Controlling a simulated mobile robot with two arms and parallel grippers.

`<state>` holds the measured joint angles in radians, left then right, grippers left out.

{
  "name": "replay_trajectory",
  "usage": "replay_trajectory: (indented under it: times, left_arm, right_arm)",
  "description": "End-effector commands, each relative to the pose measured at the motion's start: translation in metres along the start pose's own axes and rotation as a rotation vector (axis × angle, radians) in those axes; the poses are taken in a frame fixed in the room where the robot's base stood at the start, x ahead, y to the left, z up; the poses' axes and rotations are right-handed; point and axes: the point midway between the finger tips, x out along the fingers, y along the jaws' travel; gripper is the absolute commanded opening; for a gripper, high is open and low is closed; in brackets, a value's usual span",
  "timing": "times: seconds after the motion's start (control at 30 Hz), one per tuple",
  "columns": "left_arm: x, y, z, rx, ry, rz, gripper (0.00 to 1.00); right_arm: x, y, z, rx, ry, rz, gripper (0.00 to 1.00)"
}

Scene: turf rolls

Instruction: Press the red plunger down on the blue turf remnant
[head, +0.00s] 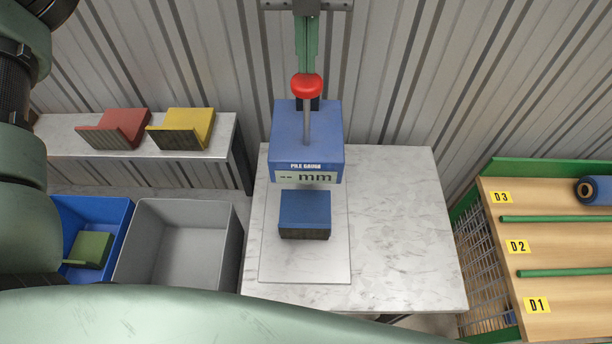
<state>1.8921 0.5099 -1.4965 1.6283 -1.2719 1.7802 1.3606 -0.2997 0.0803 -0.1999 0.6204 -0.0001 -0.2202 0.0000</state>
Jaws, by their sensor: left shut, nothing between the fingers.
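The pile gauge (285,130) is a blue block on a pale plate, with a display reading "-- mm". Its red plunger (307,86) stands up on a grey rod, with a long length of rod showing. The blue turf remnant (304,208) lies on the plate just in front of the gauge housing. My left gripper (308,103) comes down from the top centre with green fingers shut and empty. It lines up with the red knob, which partly hides the fingers; whether they touch I cannot tell. My right gripper is not in view.
A shelf at left holds a red remnant (115,130) and a yellow one (182,130). Below are a blue bin (118,212) with a green piece (90,249) and an empty grey bin (182,210). A rack (545,235) marked D1 to D3 holds a blue roll (594,190). The table's right side is clear.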

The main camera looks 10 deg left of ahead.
Motion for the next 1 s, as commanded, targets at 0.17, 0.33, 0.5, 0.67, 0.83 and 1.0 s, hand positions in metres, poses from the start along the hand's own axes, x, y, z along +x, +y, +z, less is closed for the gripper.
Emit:
replay_trajectory:
  times: [0.17, 0.33, 0.5, 0.67, 0.83, 1.0]
  left_arm:
    - [0.008, 0.000, 0.000, 0.000, 0.000, 0.000, 0.00]
    - [0.017, 0.000, 0.000, 0.000, 0.000, 0.000, 0.00]
    - [0.026, 0.000, 0.000, 0.000, 0.000, 0.000, 0.00]
    - [0.034, 0.000, 0.000, 0.000, 0.001, 0.000, 0.00]
    - [0.043, 0.000, 0.000, 0.000, 0.001, 0.000, 0.00]
    - [0.051, 0.000, 0.000, 0.000, 0.001, 0.000, 0.00]
  right_arm:
    - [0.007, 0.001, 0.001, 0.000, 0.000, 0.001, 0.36]
    - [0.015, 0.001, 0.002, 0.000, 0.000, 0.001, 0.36]
    - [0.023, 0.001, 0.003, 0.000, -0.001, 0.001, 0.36]
    - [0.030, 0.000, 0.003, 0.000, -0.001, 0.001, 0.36]
    - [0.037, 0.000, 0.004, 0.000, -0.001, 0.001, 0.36]
    - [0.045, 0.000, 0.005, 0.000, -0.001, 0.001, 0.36]
